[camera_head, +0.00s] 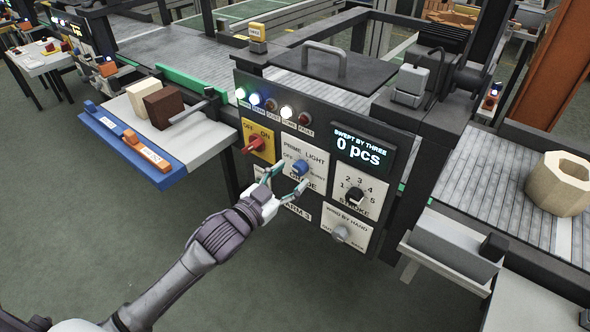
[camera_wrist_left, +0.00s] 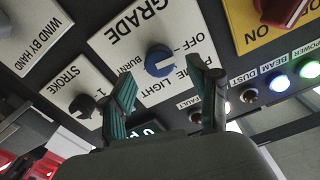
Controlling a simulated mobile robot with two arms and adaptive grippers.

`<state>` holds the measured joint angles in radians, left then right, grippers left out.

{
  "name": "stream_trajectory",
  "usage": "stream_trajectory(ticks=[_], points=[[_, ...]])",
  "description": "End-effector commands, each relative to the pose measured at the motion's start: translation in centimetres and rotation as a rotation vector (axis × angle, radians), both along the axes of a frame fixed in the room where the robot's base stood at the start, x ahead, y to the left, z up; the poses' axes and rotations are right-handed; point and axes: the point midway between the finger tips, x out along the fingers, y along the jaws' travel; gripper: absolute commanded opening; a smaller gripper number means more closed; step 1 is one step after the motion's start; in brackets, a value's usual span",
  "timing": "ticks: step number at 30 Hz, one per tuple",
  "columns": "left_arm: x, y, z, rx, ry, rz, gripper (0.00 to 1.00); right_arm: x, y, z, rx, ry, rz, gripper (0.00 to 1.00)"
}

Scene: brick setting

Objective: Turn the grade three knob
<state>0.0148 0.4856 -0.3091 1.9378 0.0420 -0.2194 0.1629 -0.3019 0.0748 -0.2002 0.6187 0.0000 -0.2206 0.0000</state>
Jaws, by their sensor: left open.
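The blue grade knob (camera_head: 300,168) sits on a white plate marked GRADE, with PRIME, LIGHT, OFF and BURNT around it, on the dark control panel. It also shows in the left wrist view (camera_wrist_left: 159,60), where the picture is upside down. Which mark it points at is too small to tell. My left gripper (camera_head: 284,183) is open in front of this plate. In the left wrist view its two teal-padded fingers (camera_wrist_left: 161,70) stand on either side of the knob, with gaps between them and it. A label reading ARM 3 (camera_head: 298,211) is below. My right gripper is out of view.
A red switch (camera_head: 255,145) on a yellow plate is left of the grade plate. The stroke knob (camera_head: 354,196) and a grey knob (camera_head: 341,233) are to the right. A blue-edged shelf (camera_head: 135,150) projects at left. The floor before the panel is clear.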

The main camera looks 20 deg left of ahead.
Motion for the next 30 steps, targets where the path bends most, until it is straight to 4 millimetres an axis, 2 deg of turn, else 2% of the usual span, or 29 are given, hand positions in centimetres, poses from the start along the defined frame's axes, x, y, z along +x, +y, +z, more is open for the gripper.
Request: stream_trajectory(ticks=[1,6,16,27,30], points=[[0.8,-0.2,0.1,-0.001,-0.001,0.002,0.61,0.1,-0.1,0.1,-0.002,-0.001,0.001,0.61],[2.0,-0.7,0.0,0.000,-0.001,0.000,0.61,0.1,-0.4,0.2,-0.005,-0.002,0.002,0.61],[2.3,-0.8,0.0,0.000,0.000,0.000,0.61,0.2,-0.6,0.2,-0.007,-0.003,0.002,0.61],[2.3,-0.8,-0.1,0.000,0.000,0.000,0.01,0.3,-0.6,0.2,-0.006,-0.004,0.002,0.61],[2.3,-0.8,-0.1,0.002,-0.001,0.000,0.01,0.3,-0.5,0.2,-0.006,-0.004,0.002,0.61]])
